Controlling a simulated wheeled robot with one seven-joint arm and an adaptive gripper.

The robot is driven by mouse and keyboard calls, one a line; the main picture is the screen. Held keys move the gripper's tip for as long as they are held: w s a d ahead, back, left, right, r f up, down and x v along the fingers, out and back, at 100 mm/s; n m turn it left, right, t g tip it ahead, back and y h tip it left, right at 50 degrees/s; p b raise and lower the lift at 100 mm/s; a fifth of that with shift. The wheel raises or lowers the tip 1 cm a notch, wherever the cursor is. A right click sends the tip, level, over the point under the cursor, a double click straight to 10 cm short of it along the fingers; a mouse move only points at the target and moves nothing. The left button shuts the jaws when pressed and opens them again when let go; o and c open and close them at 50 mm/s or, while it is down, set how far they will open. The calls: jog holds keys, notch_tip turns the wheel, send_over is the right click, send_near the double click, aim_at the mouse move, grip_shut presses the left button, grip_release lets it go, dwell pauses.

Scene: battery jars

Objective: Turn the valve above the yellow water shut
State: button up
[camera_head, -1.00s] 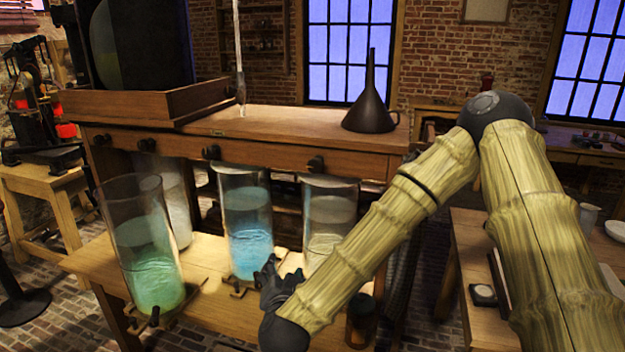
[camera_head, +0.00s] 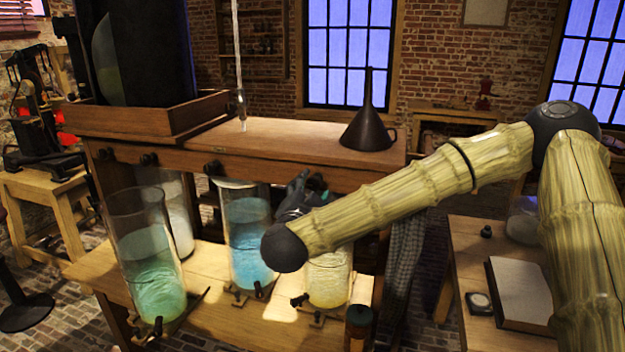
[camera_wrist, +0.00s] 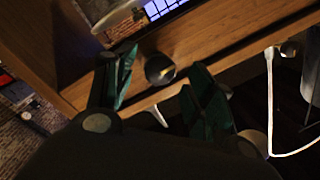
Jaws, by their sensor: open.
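The jar of yellow water (camera_head: 328,280) stands on the lower wooden bench, right of the blue-water jar (camera_head: 248,245). Its upper part is hidden behind my arm. My gripper (camera_head: 308,186) is raised in front of the upper shelf's front edge, above the yellow water. It hides the valve there in the head view. In the wrist view, a dark round valve knob (camera_wrist: 159,68) sticks out from the wooden board, ahead of and between my two spread fingers (camera_wrist: 160,88). The fingers look apart from the knob, and nothing is held.
A green-water jar (camera_head: 150,270) and a pale jar (camera_head: 178,220) stand at the left. Other dark valves (camera_head: 213,168) line the shelf front. Small taps (camera_head: 298,300) stick out low by the jars. A dark funnel (camera_head: 368,125) stands on the shelf. A book (camera_head: 520,292) lies on the right table.

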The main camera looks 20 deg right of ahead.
aim_at(313, 186)
jog(key=shift+p+x, duration=0.45)
jog(key=shift+x, duration=1.25)
jog(key=c, duration=1)
